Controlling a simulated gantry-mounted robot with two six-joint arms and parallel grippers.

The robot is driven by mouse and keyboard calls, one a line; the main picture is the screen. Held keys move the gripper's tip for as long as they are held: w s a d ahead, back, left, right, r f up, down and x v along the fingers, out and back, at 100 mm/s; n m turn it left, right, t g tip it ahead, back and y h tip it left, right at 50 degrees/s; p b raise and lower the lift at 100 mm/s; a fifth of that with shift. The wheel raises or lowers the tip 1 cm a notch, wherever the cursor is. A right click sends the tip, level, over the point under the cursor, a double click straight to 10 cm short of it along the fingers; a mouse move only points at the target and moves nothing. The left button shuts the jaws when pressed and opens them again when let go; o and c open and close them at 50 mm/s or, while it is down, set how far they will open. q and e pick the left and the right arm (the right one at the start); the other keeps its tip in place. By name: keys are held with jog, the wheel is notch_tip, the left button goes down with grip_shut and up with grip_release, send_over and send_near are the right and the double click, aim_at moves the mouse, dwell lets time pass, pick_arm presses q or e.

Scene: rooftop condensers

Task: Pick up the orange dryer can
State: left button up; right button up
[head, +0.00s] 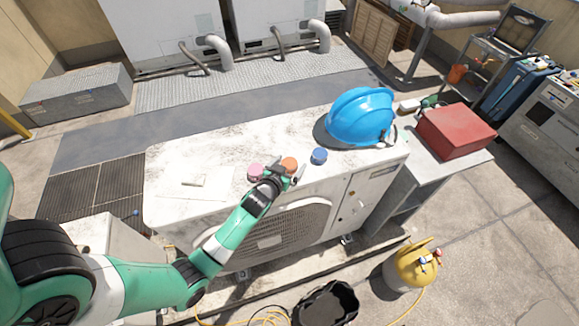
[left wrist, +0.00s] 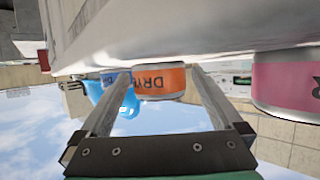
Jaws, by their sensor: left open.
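The orange dryer can (head: 289,163) stands on the white condenser unit's top (head: 230,160), between a pink can (head: 255,171) and a blue can (head: 319,156). My left gripper (head: 287,172) is at the near side of the orange can, with its fingers open. In the left wrist view, which is upside down, the orange can (left wrist: 168,82) shows between the two fingers (left wrist: 160,74) with part of its lettering visible. I cannot tell whether either finger touches it. The pink can (left wrist: 288,82) is at the right, and the blue can (left wrist: 118,76) is partly behind the left finger.
A blue hard hat (head: 360,115) lies on the unit to the right of the cans. A red box (head: 456,130) sits on a side table further right. A yellow gas cylinder (head: 410,268) and a black bucket (head: 326,305) stand on the ground in front.

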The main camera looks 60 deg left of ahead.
aim_at(290, 162)
pick_arm(q)
jog(key=c, duration=1.4)
jog(key=shift+r, duration=0.1)
jog(key=shift+c, duration=0.2)
jog(key=shift+r, duration=0.25)
notch_tip(290, 162, up, 2)
jog(key=shift+r+p, duration=0.25)
jog(key=shift+p, duration=0.25)
jog(key=s+d+r+p, duration=0.6)
jog(key=s+d+r, duration=0.2)
jog(key=d, duration=0.3)
jog(key=shift+d+r, duration=0.35)
jog(key=shift+r, duration=0.55)
